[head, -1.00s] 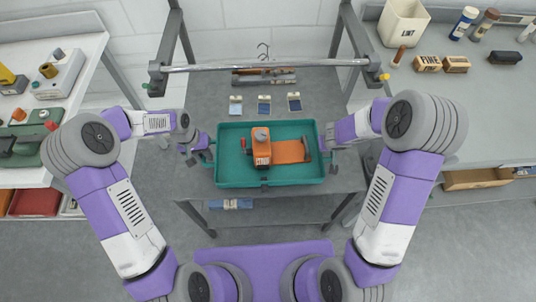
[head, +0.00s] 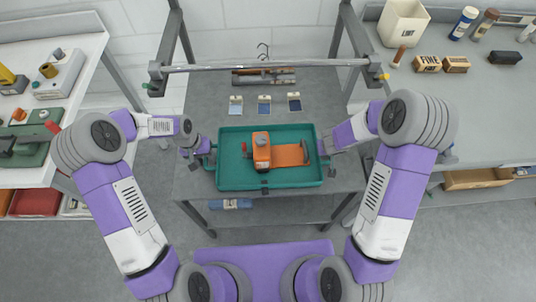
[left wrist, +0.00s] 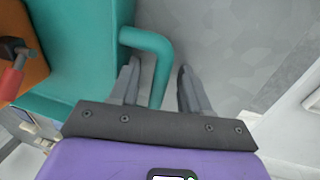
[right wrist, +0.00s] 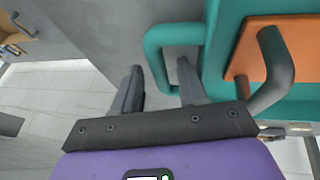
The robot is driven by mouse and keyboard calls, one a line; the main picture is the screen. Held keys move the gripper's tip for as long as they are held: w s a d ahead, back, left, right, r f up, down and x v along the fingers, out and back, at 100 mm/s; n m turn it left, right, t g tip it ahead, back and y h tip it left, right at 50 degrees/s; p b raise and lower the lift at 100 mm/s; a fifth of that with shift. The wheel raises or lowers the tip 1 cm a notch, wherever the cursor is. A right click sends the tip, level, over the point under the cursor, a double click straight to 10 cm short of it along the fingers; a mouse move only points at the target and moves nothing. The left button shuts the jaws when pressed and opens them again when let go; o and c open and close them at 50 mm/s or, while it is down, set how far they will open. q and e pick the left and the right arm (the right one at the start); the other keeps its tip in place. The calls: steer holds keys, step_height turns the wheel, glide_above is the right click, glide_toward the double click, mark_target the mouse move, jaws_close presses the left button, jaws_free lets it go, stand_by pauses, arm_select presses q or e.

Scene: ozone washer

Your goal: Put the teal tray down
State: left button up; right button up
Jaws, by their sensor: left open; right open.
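The teal tray (head: 238,180) appears level on the grey table, near its front edge. An orange device (head: 262,152) with a flat orange plate sits inside it. My left gripper (head: 206,152) is at the tray's left end; in the left wrist view its open fingers (left wrist: 158,88) stand on either side of the teal handle (left wrist: 158,62). My right gripper (head: 326,152) is at the right end; in the right wrist view its open fingers (right wrist: 160,88) straddle the other teal handle (right wrist: 155,58). The tray's underside is hidden.
The grey table (head: 210,108) is clear behind the tray, apart from several small cards (head: 264,104) and a rack (head: 264,78). A metal bar (head: 265,66) spans above. A white bench (head: 85,80) stands left, and a grey bench (head: 480,90) right.

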steer(key=shift+r, duration=0.1)
arm_select(q)
step_height(320, 180, up, 12)
steer(key=a, duration=0.2)
steer(key=shift+a, duration=0.15)
arm_select(e)
steer(key=v, duration=1.2)
arm_select(q)
steer(key=shift+f, duration=0.1)
